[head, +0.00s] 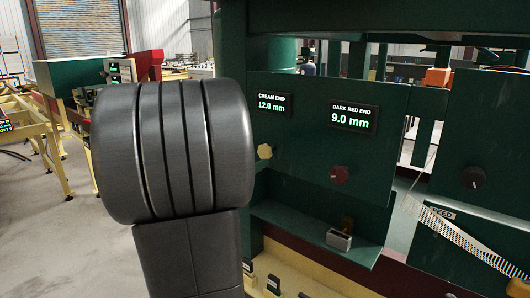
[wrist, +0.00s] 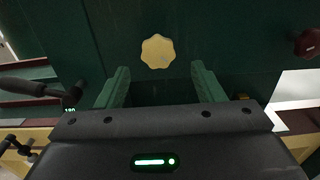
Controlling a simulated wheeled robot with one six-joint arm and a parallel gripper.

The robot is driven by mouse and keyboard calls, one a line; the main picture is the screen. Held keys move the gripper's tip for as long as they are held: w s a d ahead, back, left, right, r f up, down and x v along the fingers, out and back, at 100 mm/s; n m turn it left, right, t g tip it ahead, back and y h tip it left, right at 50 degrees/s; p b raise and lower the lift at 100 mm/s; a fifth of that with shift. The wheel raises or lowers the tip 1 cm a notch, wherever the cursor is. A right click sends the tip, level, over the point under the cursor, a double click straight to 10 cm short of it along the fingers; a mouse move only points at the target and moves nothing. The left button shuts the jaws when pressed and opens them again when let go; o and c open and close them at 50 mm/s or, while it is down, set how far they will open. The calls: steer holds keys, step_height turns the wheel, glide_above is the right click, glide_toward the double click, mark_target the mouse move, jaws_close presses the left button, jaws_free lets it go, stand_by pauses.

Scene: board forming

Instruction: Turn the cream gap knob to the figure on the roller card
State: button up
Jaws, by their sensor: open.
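The cream gap knob (head: 264,151) is a lobed knob on the dark green panel, under the display (head: 272,104) reading "CREAM END 12.0 mm". In the wrist view the cream knob (wrist: 158,51) sits ahead of my gripper (wrist: 157,80), roughly centred between its two green fingers. The fingers are apart with nothing between them, and the knob appears beyond their tips. In the head view my arm hides the gripper. No roller card with a readable figure can be made out.
A dark red knob (head: 339,174) sits right of the cream one, under a display (head: 354,116) reading "DARK RED END 9.0 mm". A black knob (head: 473,177) is further right. A green shelf (head: 300,232) with a small metal box (head: 339,239) juts out below. A dark handle (wrist: 36,88) shows left in the wrist view.

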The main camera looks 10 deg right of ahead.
mark_target(262, 154)
steer(key=p+x, duration=0.1)
steer(key=x, duration=0.6)
steer(key=shift+w, duration=0.1)
steer(key=c, duration=1)
